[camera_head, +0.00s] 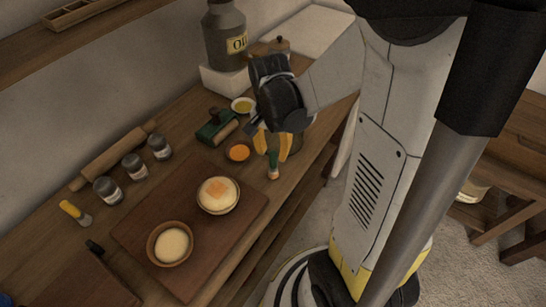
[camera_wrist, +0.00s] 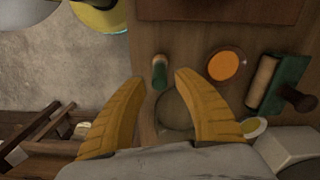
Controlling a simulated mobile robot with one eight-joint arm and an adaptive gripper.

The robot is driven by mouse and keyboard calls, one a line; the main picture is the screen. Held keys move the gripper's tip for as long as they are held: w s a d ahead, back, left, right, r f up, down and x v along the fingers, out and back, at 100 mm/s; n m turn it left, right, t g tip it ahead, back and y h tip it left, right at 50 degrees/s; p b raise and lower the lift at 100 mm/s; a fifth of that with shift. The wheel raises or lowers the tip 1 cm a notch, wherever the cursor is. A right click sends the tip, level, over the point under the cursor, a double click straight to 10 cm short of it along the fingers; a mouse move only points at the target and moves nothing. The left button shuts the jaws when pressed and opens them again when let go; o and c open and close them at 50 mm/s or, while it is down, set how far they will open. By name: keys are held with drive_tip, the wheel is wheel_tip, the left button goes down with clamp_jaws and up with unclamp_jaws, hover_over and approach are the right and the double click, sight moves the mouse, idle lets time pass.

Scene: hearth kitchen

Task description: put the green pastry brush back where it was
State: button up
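The green pastry brush (camera_head: 272,160) is near the table's right edge, beside the cutting board, its green part up and a paler tip below. In the wrist view the brush (camera_wrist: 159,72) shows between and just beyond my fingertips, with a gap on each side. My gripper (camera_head: 272,150) points down above it, its yellow fingers spread wide and empty; the open fingers also show in the wrist view (camera_wrist: 162,80). I cannot tell whether the brush stands free or leans. A round jar (camera_wrist: 175,110) is close to it, partly hidden behind the fingers in the head view.
An orange bowl (camera_head: 238,152) and a green roller tool (camera_head: 217,128) are left of my gripper. The cutting board (camera_head: 140,231) holds two bowls. Shakers (camera_head: 134,166), a rolling pin (camera_head: 113,155) and a yellow-handled tool (camera_head: 75,213) lie farther left. An oil can (camera_head: 224,38) stands behind.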

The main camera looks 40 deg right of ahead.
wheel_tip(320, 180, up, 2)
drive_tip(key=shift+r, duration=0.1)
drive_tip(key=s+a+r+n+t, duration=0.3)
drive_tip(key=a+r+n+t, duration=0.4)
drive_tip(key=a+r+n, duration=0.4)
drive_tip(key=shift+s+r+n, duration=0.4)
drive_tip(key=shift+r, duration=0.5)
drive_tip(key=shift+a, duration=0.1)
drive_tip(key=shift+f+b, duration=0.35)
drive_tip(key=shift+f, duration=0.2)
